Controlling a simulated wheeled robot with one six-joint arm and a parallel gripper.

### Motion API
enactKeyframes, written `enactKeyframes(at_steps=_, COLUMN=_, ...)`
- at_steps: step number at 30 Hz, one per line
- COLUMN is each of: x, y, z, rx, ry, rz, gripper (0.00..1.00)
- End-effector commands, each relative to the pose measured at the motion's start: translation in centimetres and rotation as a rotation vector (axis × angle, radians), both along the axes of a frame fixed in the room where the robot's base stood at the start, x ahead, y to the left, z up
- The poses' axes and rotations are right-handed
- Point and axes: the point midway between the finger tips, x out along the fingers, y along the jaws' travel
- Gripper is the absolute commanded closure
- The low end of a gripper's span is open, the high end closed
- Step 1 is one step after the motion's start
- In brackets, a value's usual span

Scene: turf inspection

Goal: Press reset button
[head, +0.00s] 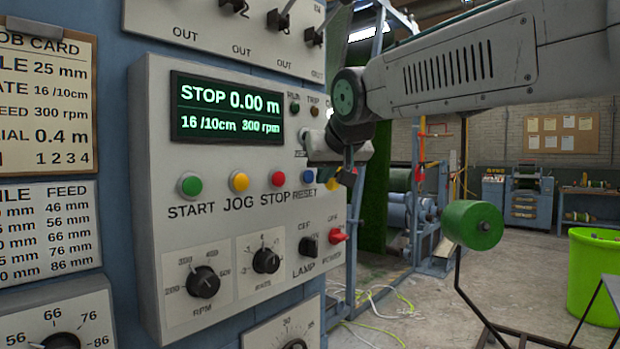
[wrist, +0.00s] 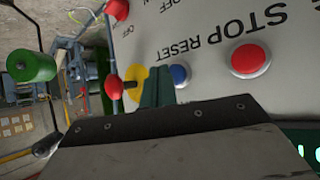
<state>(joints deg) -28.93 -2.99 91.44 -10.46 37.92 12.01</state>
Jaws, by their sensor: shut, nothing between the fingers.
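The blue RESET button (head: 307,177) is on the grey control panel (head: 230,140), right of the red STOP button (head: 278,179). In the wrist view the blue button (wrist: 179,75) shows beside my fingertips, partly close to their edge. My gripper (head: 346,178) is shut and empty, just right of the RESET button in the head view. In the wrist view the dark green fingers of my gripper (wrist: 157,88) lie between the blue button and a red knob on a yellow disc (wrist: 135,78). I cannot tell whether the fingers touch the panel.
Green START (head: 190,185) and yellow JOG (head: 239,181) buttons sit left of STOP. The display (head: 227,107) reads STOP 0.00 m. A red POWER switch (head: 338,236) and a black LAMP switch (head: 308,245) are below. A green roller (head: 472,224) stands right.

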Motion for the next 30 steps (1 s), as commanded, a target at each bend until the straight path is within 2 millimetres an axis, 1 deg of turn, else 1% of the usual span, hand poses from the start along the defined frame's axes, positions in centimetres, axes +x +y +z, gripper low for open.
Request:
enactKeyframes(at_steps=15, x=-2.8, y=-3.6, z=0.0, rx=0.001, ry=-0.001, rz=-0.001, gripper=1.0)
enactKeyframes(at_steps=30, x=-3.0, y=-3.9, z=0.0, rx=0.0, ry=0.0, rz=0.0, gripper=1.0)
